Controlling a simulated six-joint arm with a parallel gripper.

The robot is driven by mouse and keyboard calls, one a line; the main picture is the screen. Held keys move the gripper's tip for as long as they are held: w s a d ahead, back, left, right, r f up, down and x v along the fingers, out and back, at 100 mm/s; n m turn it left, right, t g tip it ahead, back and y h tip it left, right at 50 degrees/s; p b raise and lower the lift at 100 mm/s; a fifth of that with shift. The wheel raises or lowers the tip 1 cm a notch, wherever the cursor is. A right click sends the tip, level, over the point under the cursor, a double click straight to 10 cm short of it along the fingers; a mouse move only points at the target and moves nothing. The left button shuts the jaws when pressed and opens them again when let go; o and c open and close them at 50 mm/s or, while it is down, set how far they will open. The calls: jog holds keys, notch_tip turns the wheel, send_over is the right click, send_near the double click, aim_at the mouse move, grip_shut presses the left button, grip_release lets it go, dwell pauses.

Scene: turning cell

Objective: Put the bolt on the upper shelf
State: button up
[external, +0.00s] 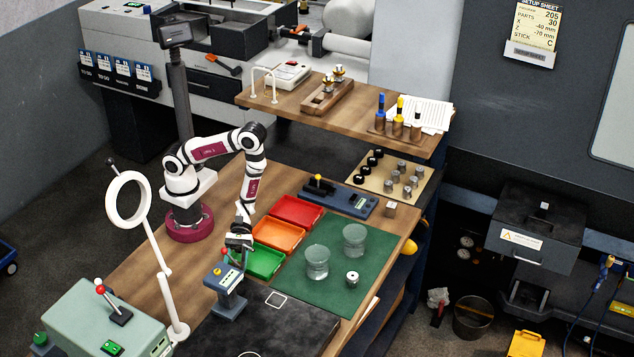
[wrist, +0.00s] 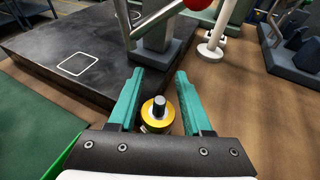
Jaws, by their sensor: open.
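My gripper (external: 239,242) hangs low over the bench beside the green tray, just behind a blue-grey lever stand. In the wrist view its teal jaws (wrist: 155,88) are apart. Between them is a short part with a gold round collar and a grey stud (wrist: 158,106), seen from above; it may be the bolt. I cannot tell whether the jaws touch it. In the external view that part is hidden or too small to tell. The upper shelf (external: 290,116) is the raised wooden board at the back.
The shelf carries a wooden block with metal parts (external: 328,96), a white device (external: 292,75), coloured-handle tools (external: 397,122) and papers. Red (external: 297,211), orange (external: 278,235) and green trays (external: 262,262) stand by the gripper. The lever stand (external: 229,303) and white ring lamp (external: 129,200) are close.

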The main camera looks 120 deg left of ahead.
grip_shut()
dwell(1.4)
